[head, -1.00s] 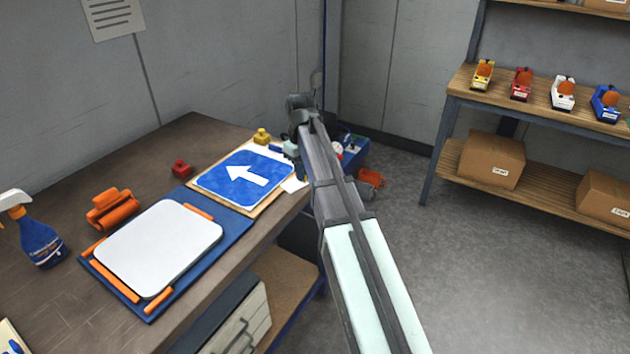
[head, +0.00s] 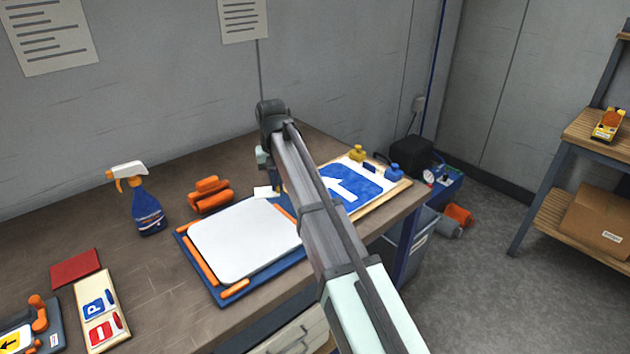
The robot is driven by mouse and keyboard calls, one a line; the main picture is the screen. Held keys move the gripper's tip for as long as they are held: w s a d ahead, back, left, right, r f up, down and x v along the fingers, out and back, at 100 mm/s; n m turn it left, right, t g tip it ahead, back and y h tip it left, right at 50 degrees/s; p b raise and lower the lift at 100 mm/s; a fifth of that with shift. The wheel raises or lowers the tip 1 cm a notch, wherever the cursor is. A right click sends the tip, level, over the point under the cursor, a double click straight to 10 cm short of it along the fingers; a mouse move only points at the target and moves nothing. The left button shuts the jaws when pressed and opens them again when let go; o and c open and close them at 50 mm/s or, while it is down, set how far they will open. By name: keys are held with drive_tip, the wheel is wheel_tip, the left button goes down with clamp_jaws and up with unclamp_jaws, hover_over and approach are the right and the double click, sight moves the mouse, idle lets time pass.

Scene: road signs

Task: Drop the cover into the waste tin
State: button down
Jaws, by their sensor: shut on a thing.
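My gripper (head: 276,187) is over the table, between the white board and the blue sign, partly hidden by my arm. It is shut on a small white flat piece, which looks like the cover (head: 264,192) and shows at the left of the fingers, near the top edge of the white board. No tin marked for waste can be made out.
The white board (head: 240,240) lies on a blue tray with orange bars. A blue sign with a white arrow (head: 352,188) lies at the right, behind my arm. A spray bottle (head: 148,215) and orange rollers (head: 209,195) stand at the left.

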drive_tip(key=s+a+r+n, duration=0.1)
drive_tip(key=s+a, duration=0.7)
drive_tip(key=a, duration=0.5)
drive_tip(key=s+a+r+n, duration=0.1)
drive_tip(key=s+a, duration=0.8)
drive_tip(key=a, duration=0.4)
drive_tip(key=s+a+r+n, duration=0.1)
drive_tip(key=s+a, duration=0.7)
drive_tip(key=a, duration=0.4)
drive_tip(key=s+a+r+n, duration=0.1)
drive_tip(key=s+a, duration=0.6)
drive_tip(key=s, duration=0.7)
drive_tip(key=s+a+r+n, duration=0.1)
drive_tip(key=s+a, duration=0.5)
drive_tip(key=s, duration=0.9)
drive_tip(key=s+a+n, duration=0.1)
drive_tip(key=s+a, duration=0.6)
drive_tip(key=s, duration=0.7)
wheel_tip(320, 180, down, 6)
drive_tip(key=shift+d+f, duration=0.15)
drive_tip(key=shift+f, duration=0.1)
drive_tip(key=shift+s, duration=0.1)
drive_tip(key=shift+c, duration=1.9)
unclamp_jaws()
